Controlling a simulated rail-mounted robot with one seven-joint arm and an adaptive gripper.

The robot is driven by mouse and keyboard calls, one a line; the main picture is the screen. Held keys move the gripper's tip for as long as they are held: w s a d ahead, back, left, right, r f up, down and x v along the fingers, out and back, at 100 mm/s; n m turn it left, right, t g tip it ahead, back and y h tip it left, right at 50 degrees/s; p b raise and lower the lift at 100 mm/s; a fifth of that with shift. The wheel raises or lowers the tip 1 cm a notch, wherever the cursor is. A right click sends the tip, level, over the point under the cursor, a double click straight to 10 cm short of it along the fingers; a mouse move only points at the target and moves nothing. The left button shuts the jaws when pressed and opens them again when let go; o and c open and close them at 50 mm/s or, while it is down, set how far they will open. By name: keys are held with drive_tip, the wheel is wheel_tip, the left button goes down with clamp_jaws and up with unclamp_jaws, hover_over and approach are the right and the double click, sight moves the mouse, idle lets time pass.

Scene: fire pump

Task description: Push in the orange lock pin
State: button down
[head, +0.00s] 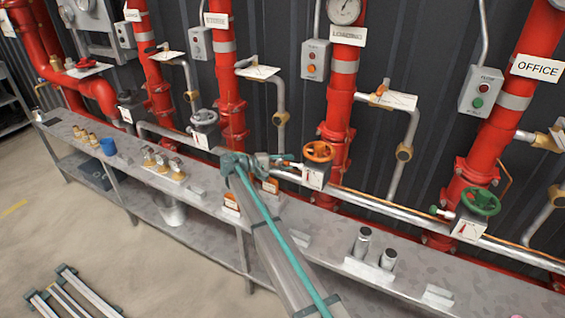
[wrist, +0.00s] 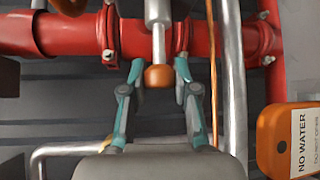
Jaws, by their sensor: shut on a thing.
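The orange lock pin (wrist: 158,77) shows in the wrist view as a round orange knob on a metal shaft from a grey cylindrical housing. My gripper (wrist: 159,70) has one teal fingertip on each side of the knob and is shut on it. In the head view my gripper (head: 268,160) is just left of the orange handwheel (head: 318,151) and its white-labelled box; it hides most of the pin there.
Red pipes (wrist: 62,35) and a thin copper line (wrist: 213,75) run close around the fingers. An orange "NO WATER" tag (wrist: 268,143) is at the right of the wrist view. A metal shelf (head: 330,225) with fittings lies below. A green handwheel (head: 481,201) is at right.

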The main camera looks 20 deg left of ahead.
drive_tip(key=shift+s+d, duration=0.15)
drive_tip(key=shift+d, duration=0.7)
drive_tip(key=c, duration=0.8)
unclamp_jaws()
drive_tip(key=shift+d, duration=0.1)
drive_tip(key=shift+c, duration=0.2)
drive_tip(key=v, duration=1.2)
drive_tip(key=shift+f, duration=0.1)
